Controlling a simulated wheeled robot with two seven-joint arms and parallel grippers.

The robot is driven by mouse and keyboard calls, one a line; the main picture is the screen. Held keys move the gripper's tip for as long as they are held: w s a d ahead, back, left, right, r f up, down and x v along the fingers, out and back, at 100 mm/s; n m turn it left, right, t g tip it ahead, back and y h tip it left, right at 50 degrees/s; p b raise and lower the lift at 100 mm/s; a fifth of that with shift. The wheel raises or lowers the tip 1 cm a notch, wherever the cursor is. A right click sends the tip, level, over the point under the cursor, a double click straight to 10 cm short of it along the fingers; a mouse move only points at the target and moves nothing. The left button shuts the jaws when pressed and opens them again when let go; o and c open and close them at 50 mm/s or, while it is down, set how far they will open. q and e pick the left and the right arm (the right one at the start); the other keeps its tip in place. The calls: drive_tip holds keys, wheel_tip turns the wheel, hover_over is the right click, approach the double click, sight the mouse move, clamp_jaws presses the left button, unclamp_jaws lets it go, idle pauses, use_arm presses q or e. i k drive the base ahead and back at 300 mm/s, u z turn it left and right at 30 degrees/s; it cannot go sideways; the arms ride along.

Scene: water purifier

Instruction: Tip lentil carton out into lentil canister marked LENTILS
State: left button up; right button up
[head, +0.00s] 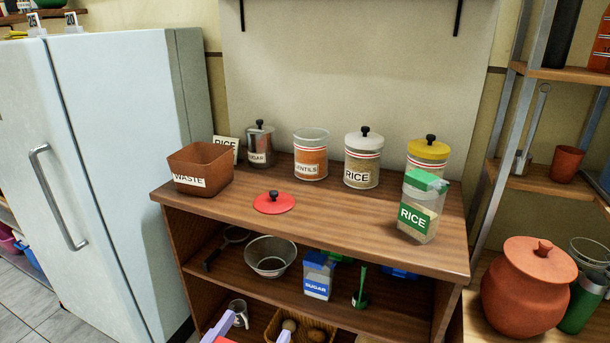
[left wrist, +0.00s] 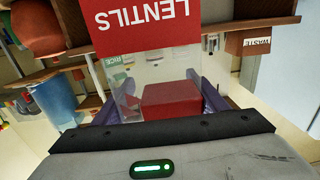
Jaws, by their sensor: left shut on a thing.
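The lentil canister (head: 311,155) is a clear jar with a LENTILS label, red-striped rim and orange contents. It stands upright and uncovered on the wooden top. A red lid with a black knob (head: 273,203) lies in front of it. My left gripper (head: 250,336) is at the bottom edge of the head view, below and in front of the unit. In the left wrist view it is shut on the lentil carton (left wrist: 142,22), clear with a red LENTILS label and a red block-like part. The carton's contents are unclear; in the head view it is mostly cut off. My right gripper is not in view.
A brown WASTE bin (head: 200,168), a SUGAR canister (head: 260,145), a RICE canister (head: 362,160) and a yellow-lidded canister (head: 428,155) share the top. A green-capped RICE carton (head: 420,208) stands at the right front. A SUGAR carton (head: 318,275) and bowl (head: 270,257) sit on the shelf below.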

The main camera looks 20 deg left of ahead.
sight(311, 144)
drive_tip(key=k, duration=0.25)
drive_tip(key=u, duration=1.55)
drive_tip(key=i, duration=0.9)
drive_tip(key=z, duration=1.7)
